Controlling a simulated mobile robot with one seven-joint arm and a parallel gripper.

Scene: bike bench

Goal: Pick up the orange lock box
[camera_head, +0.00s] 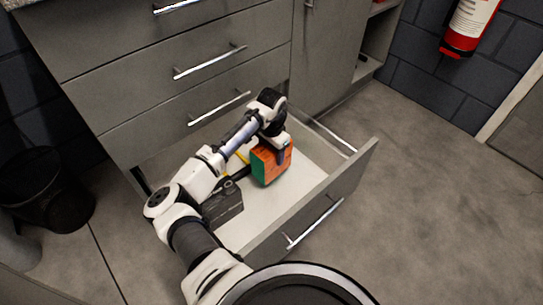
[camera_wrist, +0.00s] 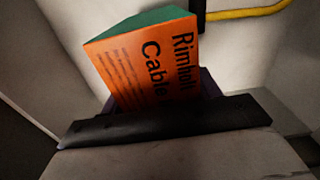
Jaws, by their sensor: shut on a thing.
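The orange lock box (camera_head: 271,161) has a green side and is in the open bottom drawer, toward its right half. In the wrist view the box (camera_wrist: 145,62) shows its orange face with dark printing, including "Cable", and a green edge on top. My gripper (camera_head: 281,150) reaches down into the drawer and is shut on the box. In the wrist view the dark gripper (camera_wrist: 165,115) crosses in front of the lower part of the box, hiding it. I cannot tell whether the box touches the drawer floor.
The open drawer (camera_head: 357,177) has walls close around the gripper. A dark grey block (camera_head: 223,206) and a yellow-and-black item (camera_head: 238,170) lie left of the box. Closed drawers (camera_head: 190,60) are above. A black bin (camera_head: 45,190) stands at left; the right floor is clear.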

